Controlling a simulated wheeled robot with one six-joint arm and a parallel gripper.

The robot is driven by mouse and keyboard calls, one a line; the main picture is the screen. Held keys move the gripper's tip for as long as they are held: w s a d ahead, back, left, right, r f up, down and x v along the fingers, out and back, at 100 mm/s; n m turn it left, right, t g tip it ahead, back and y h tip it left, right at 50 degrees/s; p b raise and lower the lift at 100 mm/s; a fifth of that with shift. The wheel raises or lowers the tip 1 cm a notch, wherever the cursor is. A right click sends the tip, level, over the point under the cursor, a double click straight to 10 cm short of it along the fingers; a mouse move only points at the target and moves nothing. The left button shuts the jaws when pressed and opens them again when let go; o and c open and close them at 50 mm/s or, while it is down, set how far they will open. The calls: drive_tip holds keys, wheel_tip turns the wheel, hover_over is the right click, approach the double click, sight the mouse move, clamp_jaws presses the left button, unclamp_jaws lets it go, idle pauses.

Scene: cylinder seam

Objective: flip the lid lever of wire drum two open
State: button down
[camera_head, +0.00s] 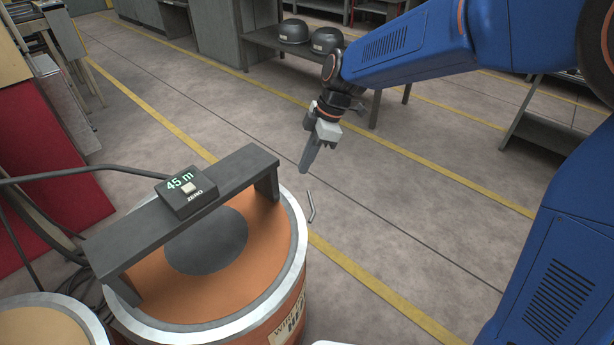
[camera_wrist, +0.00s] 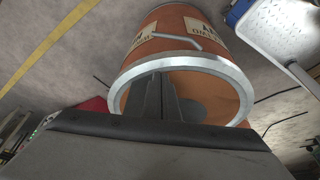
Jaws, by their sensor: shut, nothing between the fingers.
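An orange drum with a metal rim (camera_head: 298,235) stands at the lower left; its label (camera_head: 287,322) is cut off, so I cannot read a number. A thin bent silver lever (camera_head: 311,206) sticks out at the rim's right side. In the wrist view the drum (camera_wrist: 150,65) shows the lever (camera_wrist: 178,40) across its side, below the rim, near two labels. My gripper (camera_head: 305,168) is shut and empty, pointing down, above and behind the lever in the head view and apart from it. Its fingers (camera_wrist: 156,97) overlap the drum's rim in the wrist view.
A dark bridge (camera_head: 125,240) spans the drum top, carrying a box (camera_head: 186,193) reading "45 m" with a ZERO button. Another drum (camera_head: 40,325) stands at bottom left with cables beside it. Floor behind and right is clear up to a bench (camera_head: 265,40) with two dark domed objects.

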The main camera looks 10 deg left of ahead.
sight(311, 203)
wheel_tip(311, 203, down, 10)
drive_tip(key=shift+d+f, duration=0.2)
drive_tip(key=shift+f, duration=0.05)
idle(0.4)
